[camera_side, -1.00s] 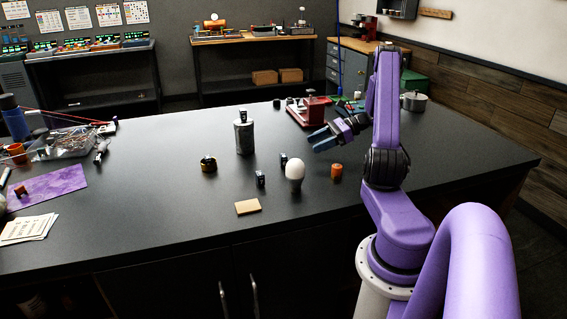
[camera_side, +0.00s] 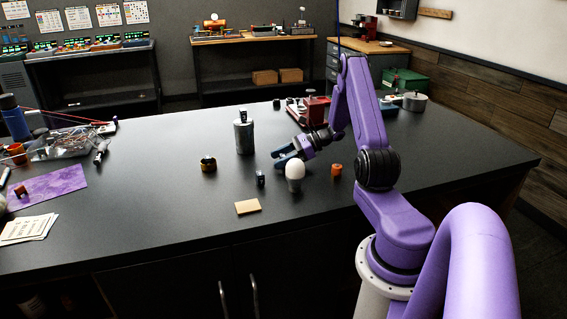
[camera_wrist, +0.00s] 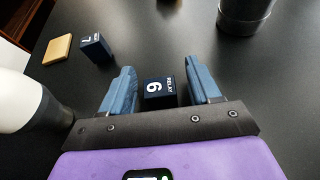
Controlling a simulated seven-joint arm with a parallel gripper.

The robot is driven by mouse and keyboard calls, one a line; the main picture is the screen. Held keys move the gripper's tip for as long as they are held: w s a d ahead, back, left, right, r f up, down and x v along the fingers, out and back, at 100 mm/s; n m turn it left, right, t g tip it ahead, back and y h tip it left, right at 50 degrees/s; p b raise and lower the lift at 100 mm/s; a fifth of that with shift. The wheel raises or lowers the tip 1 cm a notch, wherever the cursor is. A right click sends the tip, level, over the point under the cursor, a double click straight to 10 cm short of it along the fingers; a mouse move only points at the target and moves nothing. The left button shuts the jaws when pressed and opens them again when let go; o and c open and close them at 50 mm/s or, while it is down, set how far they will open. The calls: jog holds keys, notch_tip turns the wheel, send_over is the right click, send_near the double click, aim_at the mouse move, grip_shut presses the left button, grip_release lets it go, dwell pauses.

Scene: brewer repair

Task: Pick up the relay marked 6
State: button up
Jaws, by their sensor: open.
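The relay marked 6 (camera_wrist: 156,87) is a small dark block with a white "6" and the word RELAY on its top. In the wrist view it sits on the black table between the two blue fingers of my gripper (camera_wrist: 155,85). The gripper is open, and a gap shows between the relay and the right finger. In the side view my gripper (camera_side: 282,158) is low over the table behind the white bulb. The relay cannot be made out there.
Another relay marked 7 (camera_wrist: 96,47) stands near a tan pad (camera_wrist: 57,50). A white bulb (camera_side: 295,170) stands close to my gripper. A grey cylinder (camera_side: 244,137) with a small block on top, a black-and-yellow part (camera_side: 208,164) and an orange part (camera_side: 336,169) stand around it.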

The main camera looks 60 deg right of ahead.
jog(key=shift+w+a+f, duration=0.2)
jog(key=shift+w+a, duration=0.1)
jog(key=shift+w, duration=0.05)
jog(key=c, duration=1)
jog(key=shift+c, duration=0.2)
jog(key=shift+r, duration=0.15)
